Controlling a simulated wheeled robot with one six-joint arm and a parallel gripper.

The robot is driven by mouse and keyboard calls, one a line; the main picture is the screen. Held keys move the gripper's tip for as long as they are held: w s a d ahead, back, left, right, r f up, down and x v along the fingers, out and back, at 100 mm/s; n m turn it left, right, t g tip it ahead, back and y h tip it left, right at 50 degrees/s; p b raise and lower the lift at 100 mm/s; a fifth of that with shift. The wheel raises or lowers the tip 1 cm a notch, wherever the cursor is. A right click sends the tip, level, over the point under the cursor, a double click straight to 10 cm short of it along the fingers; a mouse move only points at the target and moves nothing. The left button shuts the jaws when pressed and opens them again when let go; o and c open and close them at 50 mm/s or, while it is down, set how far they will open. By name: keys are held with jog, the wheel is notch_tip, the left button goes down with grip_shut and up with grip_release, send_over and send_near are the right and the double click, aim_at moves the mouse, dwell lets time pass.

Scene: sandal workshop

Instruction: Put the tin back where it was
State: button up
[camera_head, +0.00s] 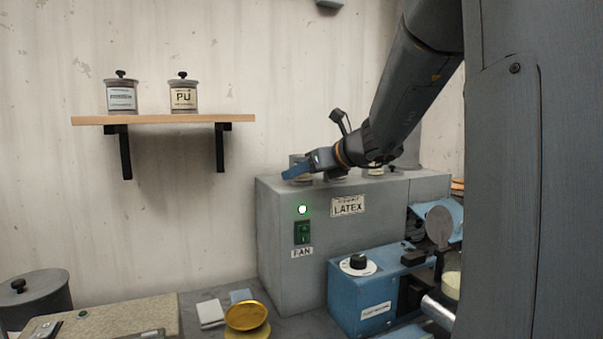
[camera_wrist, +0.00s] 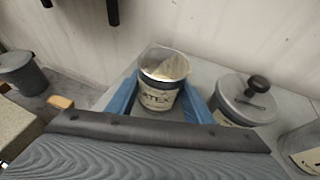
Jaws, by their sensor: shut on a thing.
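An open tin with a LATEX label (camera_wrist: 158,97) sits between the blue fingers of my gripper (camera_wrist: 167,103) in the wrist view. The tin has no lid on, and pale contents show inside. In the head view my gripper (camera_head: 300,168) is at the left end of the grey cabinet top, shut on the tin, which shows only partly behind the fingers (camera_head: 297,159). The tin is upright, at or just above the cabinet top; I cannot tell whether it touches. A LATEX plate (camera_head: 348,206) is on the cabinet front.
A lidded tin with a black knob (camera_wrist: 243,99) stands close right of the held tin. Another tin (camera_wrist: 304,150) is farther right. A wall shelf (camera_head: 165,119) holds two lidded jars.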

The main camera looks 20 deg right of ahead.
jog(key=o, duration=1.4)
jog(key=shift+f, duration=0.1)
jog(key=shift+c, duration=0.2)
jog(key=shift+r, duration=0.25)
jog(key=v, duration=1.2)
jog(key=shift+b, duration=0.45)
jog(key=shift+f, duration=0.1)
